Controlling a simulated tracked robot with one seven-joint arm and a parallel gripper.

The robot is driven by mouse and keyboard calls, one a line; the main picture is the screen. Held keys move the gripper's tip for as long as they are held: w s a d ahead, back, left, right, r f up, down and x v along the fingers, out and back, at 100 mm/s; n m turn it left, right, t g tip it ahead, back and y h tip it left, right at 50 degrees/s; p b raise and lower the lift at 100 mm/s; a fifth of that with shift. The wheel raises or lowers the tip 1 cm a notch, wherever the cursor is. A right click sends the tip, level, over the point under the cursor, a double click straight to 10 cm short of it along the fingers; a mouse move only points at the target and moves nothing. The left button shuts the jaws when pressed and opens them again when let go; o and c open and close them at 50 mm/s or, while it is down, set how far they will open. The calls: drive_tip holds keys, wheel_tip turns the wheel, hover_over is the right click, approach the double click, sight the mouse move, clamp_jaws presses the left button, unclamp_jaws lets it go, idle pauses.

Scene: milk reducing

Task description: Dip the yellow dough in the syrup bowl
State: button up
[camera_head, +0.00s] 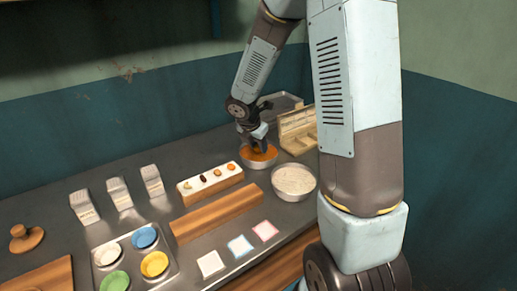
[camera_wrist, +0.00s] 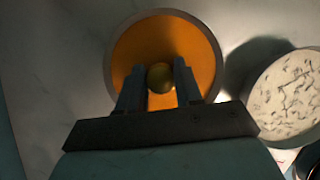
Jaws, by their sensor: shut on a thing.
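The syrup bowl (camera_head: 246,164) is a round metal bowl of orange syrup on the counter; it also shows in the wrist view (camera_wrist: 125,45). My gripper (camera_head: 257,150) is over this bowl, pointing down. In the wrist view my gripper (camera_wrist: 160,80) is shut on a small round yellow dough (camera_wrist: 160,78), held between the two fingers with the orange syrup behind it. I cannot tell whether the dough touches the syrup. In the head view the dough is hidden by my gripper.
A bowl of pale, speckled content (camera_head: 294,180) stands close to the right. A white-topped wooden block with small pieces (camera_head: 210,182) and a wooden bar (camera_head: 216,212) lie left. A wooden box (camera_head: 297,127) and metal tray (camera_head: 283,103) stand behind. A tray of coloured cups (camera_head: 174,268) is front left.

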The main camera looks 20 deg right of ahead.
drive_tip(key=shift+r, duration=1.9)
drive_tip(key=shift+r, duration=2)
